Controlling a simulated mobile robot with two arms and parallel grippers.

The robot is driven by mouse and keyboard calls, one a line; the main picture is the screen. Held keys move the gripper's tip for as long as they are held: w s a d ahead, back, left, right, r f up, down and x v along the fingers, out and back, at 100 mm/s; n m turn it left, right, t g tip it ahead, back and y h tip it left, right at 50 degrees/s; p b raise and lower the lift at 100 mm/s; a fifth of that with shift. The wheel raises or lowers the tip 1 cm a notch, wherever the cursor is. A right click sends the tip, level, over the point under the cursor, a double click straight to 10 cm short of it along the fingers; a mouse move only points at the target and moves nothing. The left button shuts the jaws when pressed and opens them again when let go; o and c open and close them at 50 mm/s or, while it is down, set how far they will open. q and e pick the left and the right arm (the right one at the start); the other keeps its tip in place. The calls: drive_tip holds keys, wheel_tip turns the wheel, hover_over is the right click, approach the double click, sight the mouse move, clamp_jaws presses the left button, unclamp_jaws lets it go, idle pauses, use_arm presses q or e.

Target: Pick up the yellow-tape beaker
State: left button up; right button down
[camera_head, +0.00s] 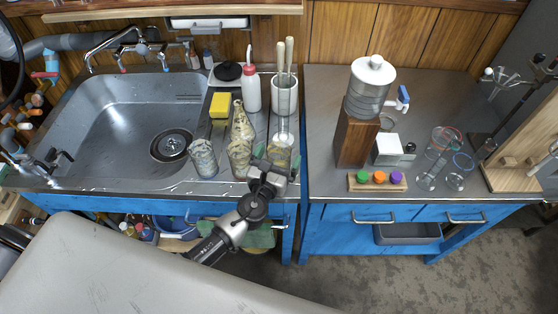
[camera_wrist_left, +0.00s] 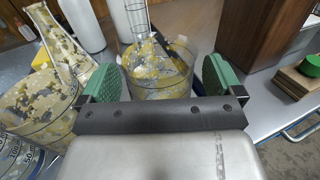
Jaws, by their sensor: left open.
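Several glass beakers with yellowish-brown stains stand on the sink's right drainboard: a left one (camera_head: 203,160), a middle one (camera_head: 239,160) and a right one (camera_head: 281,153), which the gripper partly hides. I cannot make out yellow tape on any of them. My left gripper (camera_head: 273,168) is open at the right beaker. In the left wrist view, this stained beaker (camera_wrist_left: 158,72) shows between and just beyond the green finger pads of the gripper (camera_wrist_left: 160,82). Whether the pads touch it I cannot tell. My right gripper is not in view.
A stained conical flask (camera_head: 242,125), yellow sponge (camera_head: 217,104), white bottle (camera_head: 251,90) and white brush holder (camera_head: 285,95) stand close behind. A wooden block (camera_head: 354,140) and stopper rack (camera_head: 377,181) are on the right bench. The sink (camera_head: 110,120) lies left.

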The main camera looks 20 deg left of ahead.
sight(279, 147)
use_arm(q)
drive_tip(key=shift+w, duration=0.3)
drive_tip(key=c, duration=1.1)
drive_tip(key=shift+r, duration=0.2)
drive_tip(key=shift+c, duration=0.2)
drive_tip(key=shift+r+p, duration=1.3)
drive_tip(key=shift+r, duration=0.5)
drive_tip(key=shift+s+d+r, duration=0.15)
drive_tip(key=shift+s+r, duration=0.1)
drive_tip(key=shift+r, duration=0.05)
drive_tip(key=s+d+r+p, duration=0.2)
drive_tip(key=s+d+r, duration=0.3)
drive_tip(key=s, duration=0.4)
drive_tip(key=shift+s+d+r+p, duration=0.3)
drive_tip(key=shift+s+r+p, duration=0.05)
drive_tip(key=shift+r, duration=0.35)
